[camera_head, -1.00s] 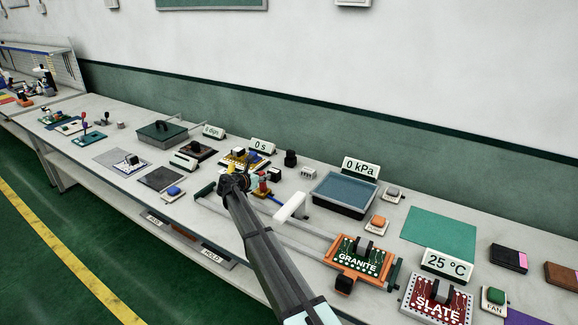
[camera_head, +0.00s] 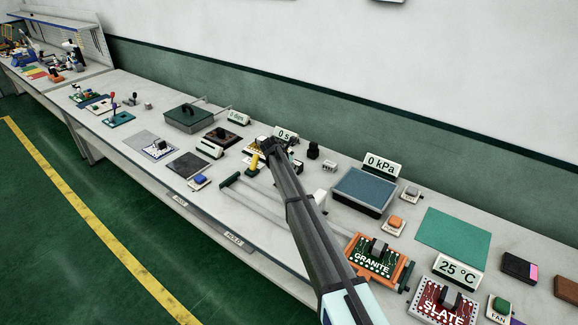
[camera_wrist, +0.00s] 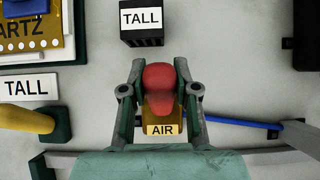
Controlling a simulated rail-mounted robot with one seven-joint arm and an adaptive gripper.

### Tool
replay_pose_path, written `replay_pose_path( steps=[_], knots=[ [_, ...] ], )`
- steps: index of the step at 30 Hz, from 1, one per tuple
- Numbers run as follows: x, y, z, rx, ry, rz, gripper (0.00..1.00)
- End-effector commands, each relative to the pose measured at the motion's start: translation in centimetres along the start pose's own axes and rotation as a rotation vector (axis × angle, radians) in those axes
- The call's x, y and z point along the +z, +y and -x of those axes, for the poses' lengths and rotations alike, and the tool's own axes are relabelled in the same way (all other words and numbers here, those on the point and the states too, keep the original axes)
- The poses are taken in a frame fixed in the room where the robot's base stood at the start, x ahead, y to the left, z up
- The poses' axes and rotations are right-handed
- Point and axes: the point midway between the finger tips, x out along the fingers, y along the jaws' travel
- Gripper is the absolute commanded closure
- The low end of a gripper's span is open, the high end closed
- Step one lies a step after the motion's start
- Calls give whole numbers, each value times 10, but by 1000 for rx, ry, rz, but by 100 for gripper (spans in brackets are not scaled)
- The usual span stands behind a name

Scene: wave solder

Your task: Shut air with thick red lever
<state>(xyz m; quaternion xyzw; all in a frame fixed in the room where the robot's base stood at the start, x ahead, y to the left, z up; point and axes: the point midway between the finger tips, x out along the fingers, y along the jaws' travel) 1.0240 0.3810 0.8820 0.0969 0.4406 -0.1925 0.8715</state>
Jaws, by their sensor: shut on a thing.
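The thick red lever (camera_wrist: 158,88) stands in the middle of the wrist view, behind a yellow block labelled AIR (camera_wrist: 163,129). My gripper (camera_wrist: 159,72) has one finger on each side of the red lever and is shut on it. In the head view my gripper (camera_head: 268,147) is over the middle of the bench, and my arm hides the red lever there. The display (camera_head: 382,165) reads 0 kPa.
A yellow post (camera_wrist: 25,120) stands left of the lever, and a blue rod (camera_wrist: 242,123) runs to its right. A dark block labelled TALL (camera_wrist: 141,25) sits beyond it. A blue-topped tank (camera_head: 365,188) and an orange button (camera_head: 395,222) stand right of my arm.

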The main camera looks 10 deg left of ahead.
Motion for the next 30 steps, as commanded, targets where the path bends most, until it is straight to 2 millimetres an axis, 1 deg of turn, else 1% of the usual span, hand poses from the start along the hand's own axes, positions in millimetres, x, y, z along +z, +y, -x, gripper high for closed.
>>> replay_pose_path(
  steps=[12,13,14,15,25,28,30],
  knots=[
    [1,-1,-2,0,7,-2,100],
    [1,-1,-2,0,6,-2,60],
    [1,-1,-2,0,6,-2,49],
    [1,-1,-1,0,6,-2,44],
    [1,-1,1,0,6,-2,44],
    [1,-1,7,1,5,-2,44],
    [1,-1,16,2,5,-2,44]
  ],
)
